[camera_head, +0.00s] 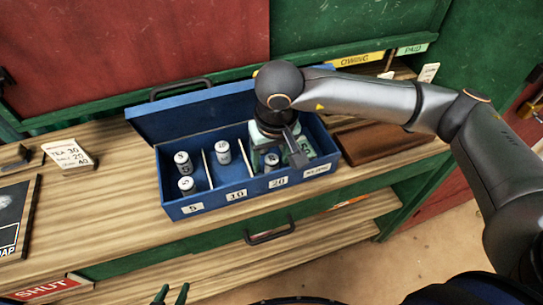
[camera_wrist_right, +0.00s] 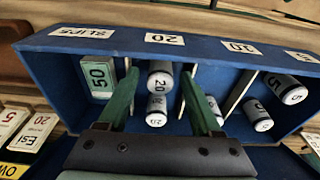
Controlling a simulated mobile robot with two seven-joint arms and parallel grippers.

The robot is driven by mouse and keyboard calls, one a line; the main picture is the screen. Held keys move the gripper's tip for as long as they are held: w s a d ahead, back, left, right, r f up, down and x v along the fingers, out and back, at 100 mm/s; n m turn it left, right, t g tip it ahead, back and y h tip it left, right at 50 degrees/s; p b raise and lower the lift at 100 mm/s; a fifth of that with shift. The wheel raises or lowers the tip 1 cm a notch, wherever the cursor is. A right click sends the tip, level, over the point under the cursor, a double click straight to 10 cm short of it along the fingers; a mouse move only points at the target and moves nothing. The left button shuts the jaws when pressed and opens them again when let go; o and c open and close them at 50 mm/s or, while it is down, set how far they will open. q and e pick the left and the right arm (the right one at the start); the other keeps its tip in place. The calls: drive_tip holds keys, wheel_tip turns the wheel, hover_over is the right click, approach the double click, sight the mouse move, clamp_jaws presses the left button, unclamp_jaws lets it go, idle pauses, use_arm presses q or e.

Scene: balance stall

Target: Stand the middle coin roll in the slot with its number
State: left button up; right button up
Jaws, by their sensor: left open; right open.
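The blue cash box (camera_head: 215,205) has slots marked 5, 10, 20 and SLIPS. Two white rolls marked 20 stand in the 20 slot; the wrist view shows one nearer the label (camera_wrist_right: 160,75) and one further back (camera_wrist_right: 156,110). I cannot tell which is the middle coin roll. My right gripper (camera_wrist_right: 160,103) is open above the 20 slot, green fingers on either side of these rolls, not closed on either. In the head view it hides one roll; the other (camera_head: 272,161) shows. The green tips of my left gripper (camera_head: 171,295) are at the bottom edge, open and empty.
Two rolls stand in the 5 slot (camera_head: 187,185) and one in the 10 slot (camera_head: 222,151). Thin white dividers (camera_head: 207,168) separate the slots. A green 50 note (camera_wrist_right: 98,75) lies in the SLIPS slot.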

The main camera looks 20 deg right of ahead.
drive_tip(key=shift+r, duration=0.5)
wheel_tip(320, 180, up, 11)
drive_tip(key=s, duration=0.1)
drive_tip(key=shift+s+r, duration=0.15)
drive_tip(key=shift+s, duration=0.25)
